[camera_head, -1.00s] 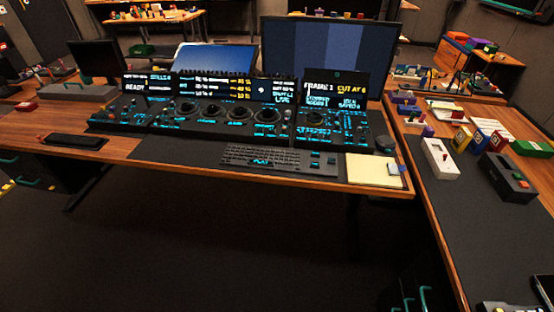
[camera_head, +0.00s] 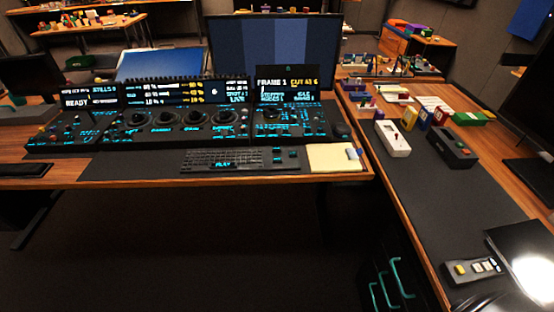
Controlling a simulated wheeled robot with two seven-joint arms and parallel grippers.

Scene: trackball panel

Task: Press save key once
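The trackball panel (camera_head: 165,122) stands on the desk, with several trackballs and lit cyan key labels. Its right section (camera_head: 290,122) has lit keys below a small screen reading "FRAME 1" and "CUT AT 6". A dark keyboard (camera_head: 222,160) with a lit "PLAY" key lies in front of the panel. I cannot make out which key is the save key; the labels are too small. Neither of my grippers is in view.
A yellow notepad (camera_head: 334,157) lies at the desk's right front corner. A side table (camera_head: 425,210) on the right holds a white box (camera_head: 393,139), a black box (camera_head: 455,148) and a grey button box (camera_head: 474,269). Dark floor (camera_head: 180,250) lies open before the desk.

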